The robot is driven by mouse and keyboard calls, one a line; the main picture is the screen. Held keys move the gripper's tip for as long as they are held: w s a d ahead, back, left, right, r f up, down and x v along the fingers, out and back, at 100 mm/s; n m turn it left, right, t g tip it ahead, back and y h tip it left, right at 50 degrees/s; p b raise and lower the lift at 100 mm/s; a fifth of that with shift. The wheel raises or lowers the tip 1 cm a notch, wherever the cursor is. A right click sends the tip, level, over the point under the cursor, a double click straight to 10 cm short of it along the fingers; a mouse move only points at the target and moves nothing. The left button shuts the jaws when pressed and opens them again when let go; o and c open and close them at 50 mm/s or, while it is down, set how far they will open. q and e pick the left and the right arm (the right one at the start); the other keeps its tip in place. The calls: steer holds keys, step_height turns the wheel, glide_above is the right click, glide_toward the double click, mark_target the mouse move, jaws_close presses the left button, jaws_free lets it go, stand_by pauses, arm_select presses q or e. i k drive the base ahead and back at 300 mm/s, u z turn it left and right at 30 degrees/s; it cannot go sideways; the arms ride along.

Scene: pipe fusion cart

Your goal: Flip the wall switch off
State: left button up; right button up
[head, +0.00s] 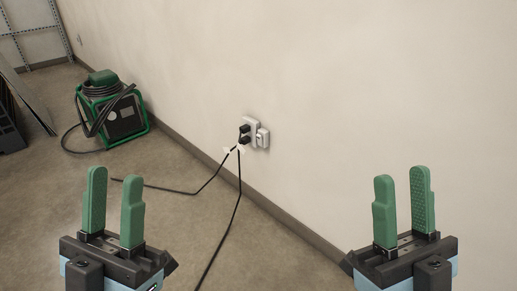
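A small white wall switch (263,138) sits low on the beige wall, just right of a white outlet (251,123). Two black plugs (244,133) are in the outlet, one above the other. The switch's exact position, on or off, is too small to tell. My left gripper (113,208) is at the lower left, pointing up, open and empty. My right gripper (402,205) is at the lower right, pointing up, open and empty. Both are apart from the switch, one to each side of it in the picture.
Black cords (238,190) hang from the plugs and run over the floor. A green-framed machine (122,118) with a coiled black hose stands at the left by the wall. A metal rack (30,30) is at the far left. The wall right of the switch is bare.

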mark_target(260, 138)
steer(key=u, duration=1)
steer(key=i, duration=1.85)
steer(key=z, duration=0.85)
